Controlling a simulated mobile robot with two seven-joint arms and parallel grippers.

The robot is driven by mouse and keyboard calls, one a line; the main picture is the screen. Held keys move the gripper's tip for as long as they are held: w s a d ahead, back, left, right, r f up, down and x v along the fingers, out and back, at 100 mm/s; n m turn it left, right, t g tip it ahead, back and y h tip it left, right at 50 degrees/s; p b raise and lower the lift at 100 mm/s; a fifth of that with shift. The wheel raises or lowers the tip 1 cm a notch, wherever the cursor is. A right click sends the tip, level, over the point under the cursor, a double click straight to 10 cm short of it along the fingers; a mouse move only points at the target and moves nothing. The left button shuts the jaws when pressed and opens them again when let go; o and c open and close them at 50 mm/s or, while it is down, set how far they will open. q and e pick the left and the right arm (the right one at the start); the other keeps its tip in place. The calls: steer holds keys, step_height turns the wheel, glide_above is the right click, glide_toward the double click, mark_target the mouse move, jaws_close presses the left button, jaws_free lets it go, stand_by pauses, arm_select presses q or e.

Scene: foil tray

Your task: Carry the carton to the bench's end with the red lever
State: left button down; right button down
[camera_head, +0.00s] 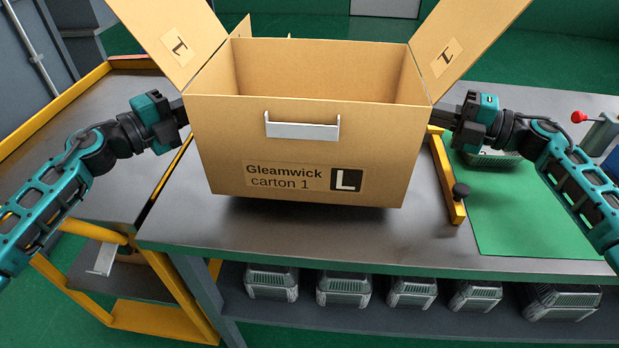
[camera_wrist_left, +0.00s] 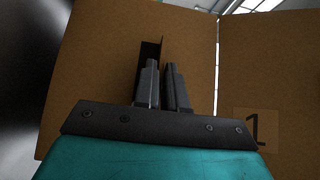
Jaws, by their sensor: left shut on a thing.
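The open cardboard carton (camera_head: 300,155), labelled "Gleamwick carton 1" with an L, is upright over the left part of the grey bench (camera_head: 320,240). A dark shadow lies under it and it looks slightly raised. My left gripper (camera_head: 184,112) is shut on its left wall; the wrist view shows the fingers (camera_wrist_left: 163,85) at a dark slot in the cardboard (camera_wrist_left: 95,75). My right gripper (camera_head: 440,118) is at the carton's right wall; its fingertips are hidden, so its grip cannot be told. The red lever (camera_head: 579,117) stands at the bench's right end.
A yellow bar (camera_head: 448,180) with a black knob (camera_head: 461,190) stands on the bench right of the carton. Beyond it lie a green mat (camera_head: 530,215) and a grey basket (camera_head: 487,158). Several bins (camera_head: 344,288) sit below. A yellow-edged cart (camera_head: 95,180) adjoins at left.

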arm_select(q)
steer(key=shift+f, duration=0.6)
arm_select(e)
steer(key=shift+f, duration=0.5)
arm_select(q)
steer(key=c, duration=1.2)
jaws_free()
arm_select(e)
steer(key=c, duration=1.3)
jaws_free()
arm_select(q)
steer(key=shift+o, duration=0.4)
steer(key=o, duration=0.7)
steer(key=v, duration=1.2)
